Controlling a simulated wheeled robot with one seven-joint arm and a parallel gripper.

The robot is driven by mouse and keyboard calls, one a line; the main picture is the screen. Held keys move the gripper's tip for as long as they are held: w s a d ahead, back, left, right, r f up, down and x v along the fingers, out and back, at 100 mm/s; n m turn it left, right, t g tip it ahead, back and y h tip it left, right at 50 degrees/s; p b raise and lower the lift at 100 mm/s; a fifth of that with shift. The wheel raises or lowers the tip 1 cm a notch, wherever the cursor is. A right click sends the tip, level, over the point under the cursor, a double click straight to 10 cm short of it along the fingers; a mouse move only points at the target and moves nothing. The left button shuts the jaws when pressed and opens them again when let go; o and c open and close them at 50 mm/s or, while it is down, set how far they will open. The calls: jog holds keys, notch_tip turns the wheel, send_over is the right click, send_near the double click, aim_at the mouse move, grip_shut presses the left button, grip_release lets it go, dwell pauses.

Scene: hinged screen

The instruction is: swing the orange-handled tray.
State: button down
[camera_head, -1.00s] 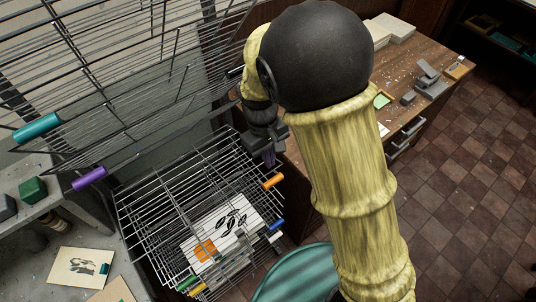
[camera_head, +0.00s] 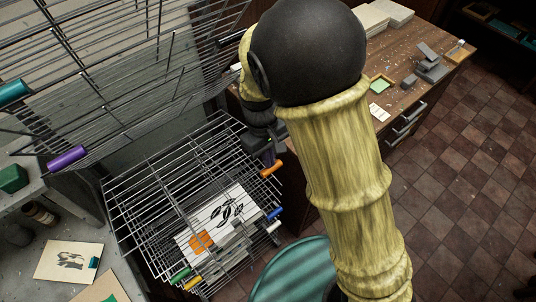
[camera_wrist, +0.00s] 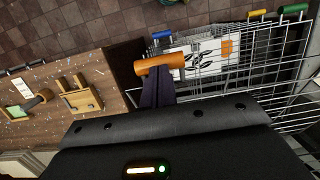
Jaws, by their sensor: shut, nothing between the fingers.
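The orange handle (camera_head: 271,169) sits at the front right corner of a wire tray (camera_head: 196,140), the upper one of the lower stack. My gripper (camera_head: 267,158) is right beside this handle, its dark fingers shut and empty. In the wrist view the orange handle (camera_wrist: 160,63) lies across the tips of my shut fingers (camera_wrist: 158,82). The fingers look very close to it or touching it; I cannot tell which. My arm hides part of the rack's right side in the head view.
Raised wire trays with a purple handle (camera_head: 67,158) and a teal handle (camera_head: 12,92) are at upper left. Blue (camera_head: 275,214), white, green and yellow handles sit below the orange one. A wooden desk (camera_head: 420,50) stands right; a teal round seat (camera_head: 292,272) is in front.

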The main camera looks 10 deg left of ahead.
aim_at(272, 171)
notch_tip(272, 171, down, 11)
jog(key=s+d+b, duration=0.1)
jog(key=d+b, duration=0.1)
jog(key=b, duration=0.5)
jog(key=shift+s, duration=0.3)
dwell(0.6)
jog(key=shift+r, duration=0.1)
jog(key=r+p, duration=0.3)
jog(key=w+a+r+p, duration=0.1)
jog(key=r+p, duration=0.1)
jog(key=shift+a+r+p, duration=0.1)
jog(key=shift+r+p, duration=0.2)
jog(key=shift+f, duration=0.1)
dwell(0.7)
dwell(0.4)
